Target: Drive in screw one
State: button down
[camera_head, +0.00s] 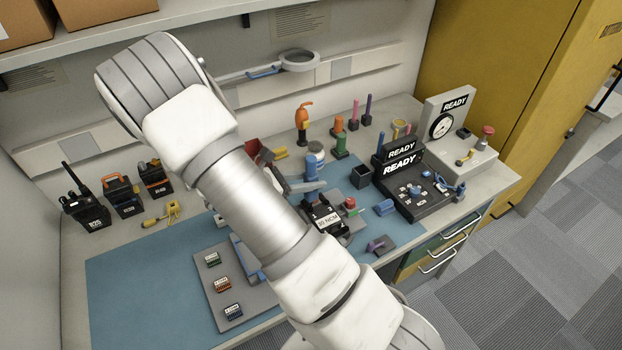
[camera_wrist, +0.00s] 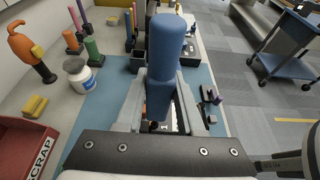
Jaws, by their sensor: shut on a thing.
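My gripper (camera_head: 300,187) is over the blue mat, shut on an upright tool with a thick blue handle (camera_head: 311,166). In the wrist view the blue handle (camera_wrist: 166,60) stands between the jaws (camera_wrist: 160,108). Just below and right of it in the head view is a dark block labelled "20 NCM" (camera_head: 326,220). The tool's lower end and any screw under it are hidden by the jaws and arm. I cannot tell whether the tip touches anything.
A grey tray (camera_head: 205,277) holds small labelled parts. A red scrap bin (camera_wrist: 22,146) and white jar (camera_wrist: 78,74) stand near my gripper. A black "READY" console (camera_head: 410,190) is at the right. The mat's left part (camera_head: 150,270) is clear.

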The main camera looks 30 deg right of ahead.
aim_at(310, 168)
jog(key=shift+f+b, duration=0.4)
jog(key=shift+f, duration=0.2)
dwell(1.8)
jog(key=shift+r, duration=0.1)
dwell(0.4)
jog(key=shift+r+p, duration=2)
jog(key=shift+r, duration=0.55)
jog(key=shift+a, duration=0.1)
jog(key=w+a+n+t+y, duration=0.1)
jog(key=w+a+n+t, duration=0.1)
jog(key=a, duration=0.4)
jog(key=w+a+r+n+t+y, duration=0.1)
jog(key=w+a+n+t+y, duration=0.1)
jog(key=a+n+t, duration=0.3)
jog(key=shift+w+a+r+t, duration=0.15)
jog(key=shift+w+a+t, duration=0.2)
jog(key=shift+a+t, duration=0.35)
